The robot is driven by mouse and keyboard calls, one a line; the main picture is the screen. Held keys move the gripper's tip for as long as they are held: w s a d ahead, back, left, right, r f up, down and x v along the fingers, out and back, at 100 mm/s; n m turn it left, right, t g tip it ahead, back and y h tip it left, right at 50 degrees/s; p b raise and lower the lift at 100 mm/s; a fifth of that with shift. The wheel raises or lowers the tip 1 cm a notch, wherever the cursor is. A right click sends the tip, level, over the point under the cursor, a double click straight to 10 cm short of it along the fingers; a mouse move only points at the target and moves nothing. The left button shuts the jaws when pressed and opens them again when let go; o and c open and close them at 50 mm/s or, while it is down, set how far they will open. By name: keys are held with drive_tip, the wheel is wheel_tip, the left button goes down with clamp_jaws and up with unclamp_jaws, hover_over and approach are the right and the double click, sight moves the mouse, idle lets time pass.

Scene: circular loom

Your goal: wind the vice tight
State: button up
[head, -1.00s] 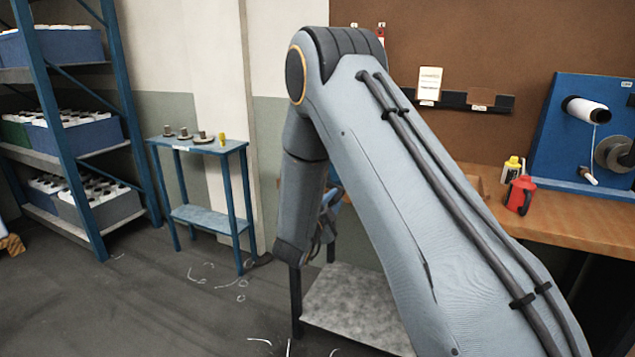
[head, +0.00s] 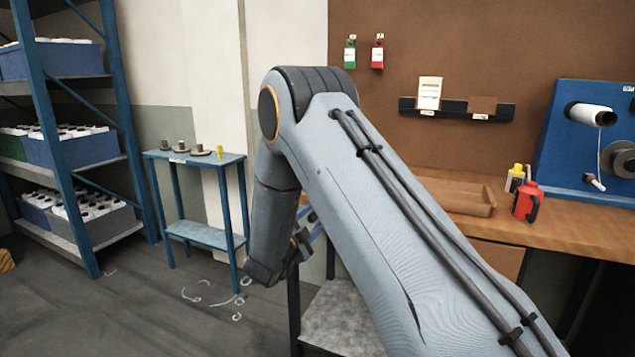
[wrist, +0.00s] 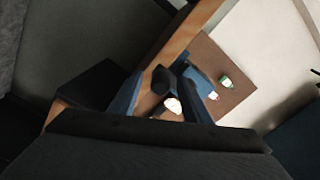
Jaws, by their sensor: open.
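My gripper (wrist: 163,88) is open in the wrist view, its two blue fingers spread left and right above the dark gripper body. Dark rounded pieces show between and beyond the fingers. I cannot tell whether they belong to the vice or its handle. In the head view, my gripper (head: 306,234) is mostly hidden behind my forearm, with only blue and dark bits showing near the bench's left end. No vice can be made out clearly in the head view; my arm covers that part of the bench.
The wooden bench (head: 580,229) carries a shallow wooden tray (head: 455,200), a red can (head: 524,203), a yellow bottle (head: 514,178) and a blue winding panel (head: 560,150). A small blue table (head: 190,157) and blue shelving (head: 45,110) stand left, with open floor before them.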

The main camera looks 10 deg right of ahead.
drive_tip(key=p+v, duration=0.2)
drive_tip(key=v, duration=0.6)
idle(0.4)
